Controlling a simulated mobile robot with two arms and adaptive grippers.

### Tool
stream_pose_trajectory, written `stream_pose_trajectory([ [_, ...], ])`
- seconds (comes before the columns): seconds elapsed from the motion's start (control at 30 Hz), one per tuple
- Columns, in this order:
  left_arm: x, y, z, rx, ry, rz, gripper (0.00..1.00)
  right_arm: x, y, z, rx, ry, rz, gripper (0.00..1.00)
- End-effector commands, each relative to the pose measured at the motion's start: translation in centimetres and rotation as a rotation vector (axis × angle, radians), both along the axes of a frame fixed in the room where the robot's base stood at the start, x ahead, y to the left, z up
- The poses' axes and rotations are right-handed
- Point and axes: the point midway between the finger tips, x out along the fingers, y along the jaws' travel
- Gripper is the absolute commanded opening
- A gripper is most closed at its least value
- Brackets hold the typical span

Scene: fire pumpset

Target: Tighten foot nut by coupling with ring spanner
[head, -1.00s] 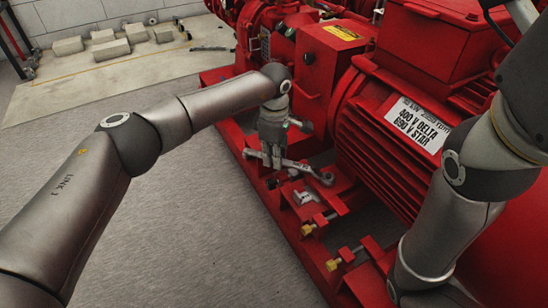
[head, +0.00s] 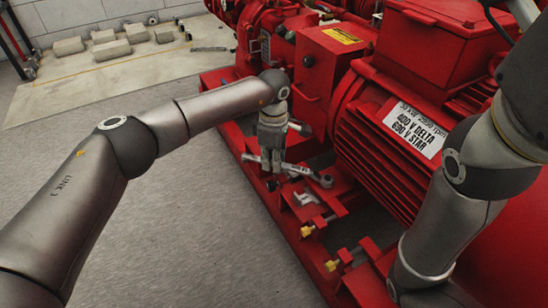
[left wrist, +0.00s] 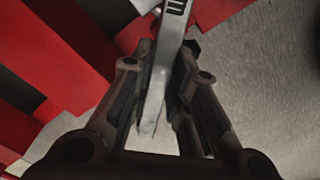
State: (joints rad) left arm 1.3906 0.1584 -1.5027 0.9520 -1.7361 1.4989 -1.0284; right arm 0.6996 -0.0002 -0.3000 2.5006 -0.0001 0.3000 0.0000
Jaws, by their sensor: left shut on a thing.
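My left gripper (head: 272,160) is shut on a steel ring spanner (head: 298,171), around the middle of its shaft. The spanner lies roughly level across the red base frame. One ring end (head: 326,181) points right, over the motor foot area; the other end points left, past the fingers. In the left wrist view, the spanner shaft (left wrist: 162,75) runs between the two fingers (left wrist: 158,105). I cannot make out the foot nut clearly, nor tell whether the ring sits around it. The coupling is not clearly seen. My right gripper is out of view.
The red motor (head: 390,150) stands right of the spanner, with a red box-shaped guard (head: 328,60) behind the gripper. Yellow-headed bolts (head: 332,265) stick out from the base frame nearer me. The grey floor on the left is clear. Several blocks (head: 112,50) lie far back.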

Motion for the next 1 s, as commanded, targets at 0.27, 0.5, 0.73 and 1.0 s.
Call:
stream_pose_trajectory([
  [0.27,0.0,0.0,0.0,0.0,-0.001,0.001,0.0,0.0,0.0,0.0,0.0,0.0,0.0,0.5],
  [0.5,0.0,0.0,0.7,0.0,-0.001,0.0,0.0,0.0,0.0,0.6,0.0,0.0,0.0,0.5],
  [0.73,0.0,0.0,1.9,0.0,-0.001,0.0,0.0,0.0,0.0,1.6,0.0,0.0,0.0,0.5],
  [1.0,0.0,0.0,3.3,0.0,-0.001,0.0,0.0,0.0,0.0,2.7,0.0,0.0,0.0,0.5],
])
